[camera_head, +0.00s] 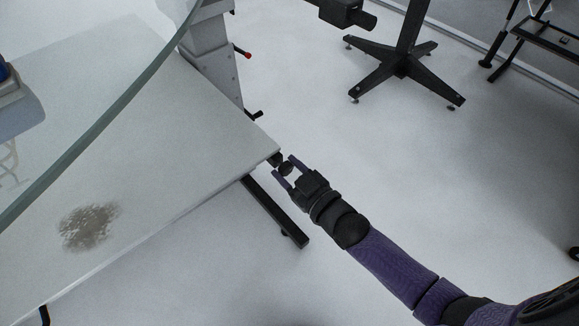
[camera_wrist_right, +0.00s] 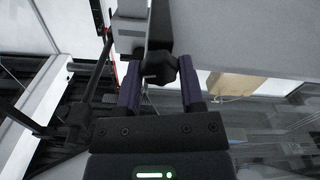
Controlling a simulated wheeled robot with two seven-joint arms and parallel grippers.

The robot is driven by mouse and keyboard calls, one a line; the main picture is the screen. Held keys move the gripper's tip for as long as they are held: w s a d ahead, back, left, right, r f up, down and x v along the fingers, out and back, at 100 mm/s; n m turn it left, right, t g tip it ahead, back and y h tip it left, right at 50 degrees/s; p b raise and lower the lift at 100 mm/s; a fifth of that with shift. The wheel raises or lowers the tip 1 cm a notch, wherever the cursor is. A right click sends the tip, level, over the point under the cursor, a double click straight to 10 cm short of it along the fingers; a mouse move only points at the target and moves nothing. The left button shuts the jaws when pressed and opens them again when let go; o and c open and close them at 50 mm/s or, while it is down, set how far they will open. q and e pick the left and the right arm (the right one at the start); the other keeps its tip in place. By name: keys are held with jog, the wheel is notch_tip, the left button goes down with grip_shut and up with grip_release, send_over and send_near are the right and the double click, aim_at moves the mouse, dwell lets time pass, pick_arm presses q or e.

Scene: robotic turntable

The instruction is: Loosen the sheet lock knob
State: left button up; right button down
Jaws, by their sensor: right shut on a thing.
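The sheet lock knob (camera_head: 286,169) is small and black, at the right corner of the white tabletop sheet. In the right wrist view the dark knob (camera_wrist_right: 160,68) sits between the two purple fingers, below a grey bracket. My right gripper (camera_head: 285,165) reaches in from the lower right and is shut on the knob, one finger on each side. The fingers partly hide the knob in the head view. My left gripper is not in view.
The white sheet (camera_head: 170,150) has a brown speckled patch (camera_head: 88,226), and a glass edge (camera_head: 110,100) crosses above it. A grey column (camera_head: 212,55) with a red-tipped lever stands behind. A black stand (camera_head: 403,66) is farther back.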

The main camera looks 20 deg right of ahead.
jog(key=n+p, duration=0.1)
jog(key=n, duration=0.2)
jog(key=shift+n, duration=0.4)
jog(key=n, duration=0.2)
jog(key=shift+a+n, duration=0.1)
jog(key=shift+n, duration=0.2)
jog(key=n, duration=0.2)
jog(key=shift+f+n, duration=0.1)
jog(key=shift+n, duration=0.3)
jog(key=n, duration=0.3)
jog(key=shift+s+f, duration=0.1)
jog(key=shift+n, duration=1.9)
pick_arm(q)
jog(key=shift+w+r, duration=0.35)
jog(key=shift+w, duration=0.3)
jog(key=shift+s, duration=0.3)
